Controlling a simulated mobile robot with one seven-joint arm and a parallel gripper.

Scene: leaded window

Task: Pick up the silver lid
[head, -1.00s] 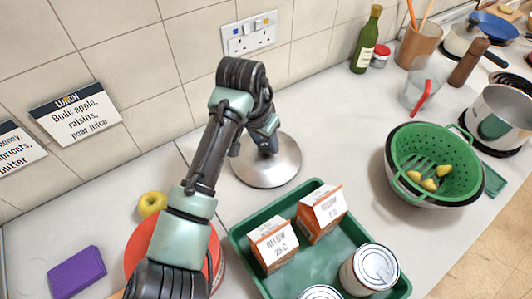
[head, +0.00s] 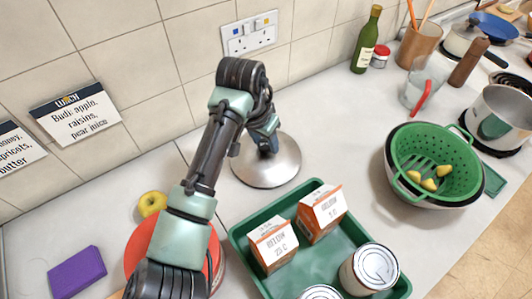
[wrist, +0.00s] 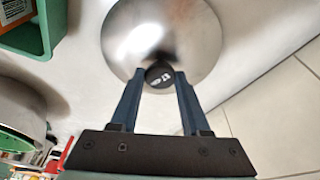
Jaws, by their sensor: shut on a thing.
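The silver lid (head: 270,168) is a round, shiny disc on the pale worktop, behind the green tray, in the head view. In the wrist view the lid (wrist: 185,35) fills the top middle, with its dark round knob (wrist: 159,76) between my fingertips. My gripper (wrist: 158,80) is shut on the knob from above. In the head view my gripper (head: 268,146) hides the knob and part of the lid. I cannot tell whether the lid is touching the worktop or slightly above it.
A green tray (head: 238,238) with cartons and cans stands just in front of the lid. A tiled wall with a socket (head: 249,34) is behind. A green colander (head: 452,148) in a bowl stands to the right. The worktop between lid and colander is clear.

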